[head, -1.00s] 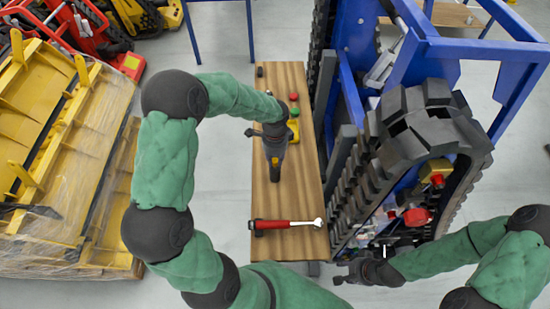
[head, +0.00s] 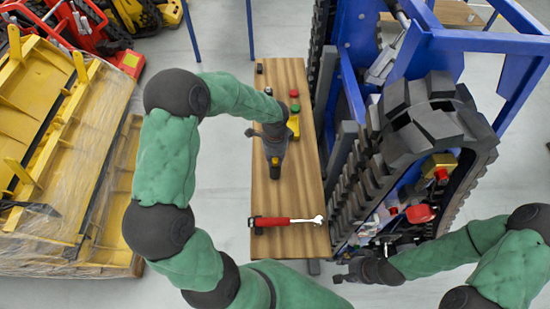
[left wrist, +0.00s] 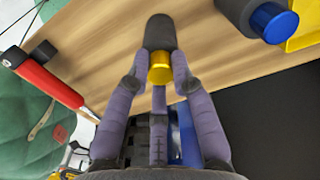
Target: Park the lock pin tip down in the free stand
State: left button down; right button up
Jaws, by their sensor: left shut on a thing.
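The lock pin shows a yellow end (left wrist: 160,68) between the fingers of my left gripper (left wrist: 158,78), which is shut on it. In the head view the yellow (head: 275,160) is just below my left gripper (head: 274,154). A dark upright cylinder, apparently the stand (left wrist: 160,32), is directly in line beneath the yellow end; it also shows on the bench in the head view (head: 275,173). The pin's tip is hidden, and I cannot tell how deep it sits. My right gripper (head: 342,279) is low beside the bench's right end; its fingers are too small to judge.
A blue-topped dark cylinder (left wrist: 273,22) stands close by, next to something yellow (left wrist: 305,35). The tracked carrier (head: 425,140) stands close along the bench's right side.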

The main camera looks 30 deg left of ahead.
pick_arm(q)
jog(key=c, duration=1)
grip_release()
jog(key=shift+r, duration=0.1)
notch_tip(320, 180, up, 12)
jog(key=shift+f, duration=0.1)
